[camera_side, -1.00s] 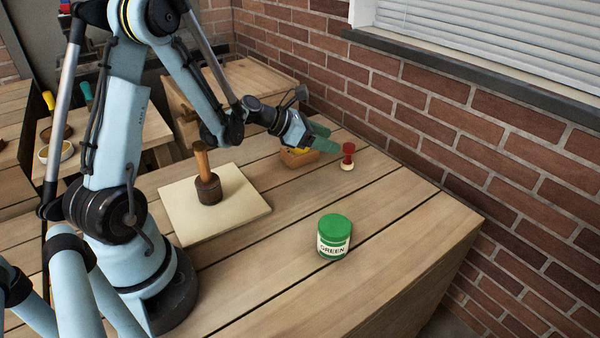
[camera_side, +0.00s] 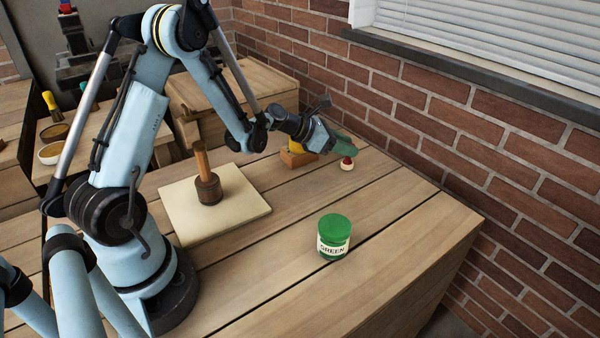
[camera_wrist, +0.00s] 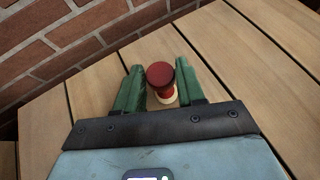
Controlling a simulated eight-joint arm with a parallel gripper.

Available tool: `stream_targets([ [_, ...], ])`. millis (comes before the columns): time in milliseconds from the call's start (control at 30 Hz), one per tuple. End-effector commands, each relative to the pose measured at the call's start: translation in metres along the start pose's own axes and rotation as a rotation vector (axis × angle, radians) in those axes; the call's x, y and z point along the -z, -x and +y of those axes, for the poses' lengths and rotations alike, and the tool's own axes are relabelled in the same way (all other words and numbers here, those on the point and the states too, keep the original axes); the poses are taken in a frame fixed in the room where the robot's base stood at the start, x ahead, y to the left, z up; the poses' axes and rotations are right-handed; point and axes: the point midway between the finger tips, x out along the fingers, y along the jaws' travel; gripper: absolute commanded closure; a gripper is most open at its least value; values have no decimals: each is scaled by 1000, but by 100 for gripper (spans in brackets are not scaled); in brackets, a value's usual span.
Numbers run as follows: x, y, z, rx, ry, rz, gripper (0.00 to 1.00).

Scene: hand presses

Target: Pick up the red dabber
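The red dabber (camera_wrist: 160,76) stands upright on the table, with a round red top and a pale base. In the wrist view it is between the two green fingers of my gripper (camera_wrist: 160,92), with a narrow gap at the left finger and little or none visible at the right. In the side view my gripper (camera_side: 342,146) is at the dabber, and its fingers hide the dabber's upper part. The dabber's lower red part and pale base (camera_side: 347,165) show below the fingers. The fingers are open around it.
A wooden block with something yellow (camera_side: 297,156) stands just left of the dabber. A green jar (camera_side: 334,240) stands nearer the front. A wooden-handled tool (camera_side: 207,185) stands on a pale board (camera_side: 240,215). The brick wall (camera_side: 430,110) runs close behind.

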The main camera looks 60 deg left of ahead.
Motion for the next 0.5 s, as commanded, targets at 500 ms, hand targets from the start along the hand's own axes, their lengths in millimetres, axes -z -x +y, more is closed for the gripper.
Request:
stream_targets([
  [500,-1,1,0,0,0,0,99],
])
